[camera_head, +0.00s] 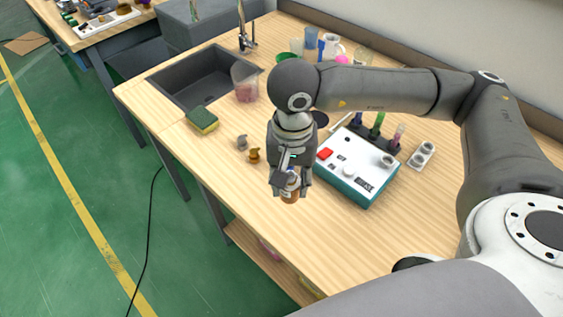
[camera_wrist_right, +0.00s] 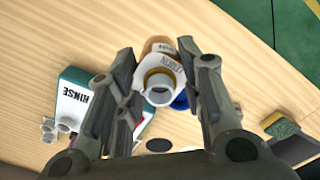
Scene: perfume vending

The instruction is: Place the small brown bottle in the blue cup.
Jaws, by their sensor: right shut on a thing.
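The small brown bottle (camera_head: 290,190) hangs upright in my right gripper (camera_head: 290,178), above the front part of the wooden table. In the right wrist view my right gripper (camera_wrist_right: 166,90) has its two fingers on either side of the bottle (camera_wrist_right: 158,47), which shows a pale label and an open-looking neck. A blue round thing (camera_wrist_right: 181,101) shows partly behind the bottle in the wrist view. It may be the blue cup, but most of it is hidden. My left gripper is not in view.
A white and teal rinse machine (camera_head: 352,180) stands right of the gripper. Small grey and gold pieces (camera_head: 254,155) and a sponge (camera_head: 203,120) lie to the left. A pink beaker (camera_head: 245,83) stands by the sink (camera_head: 200,78). The table's front corner is clear.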

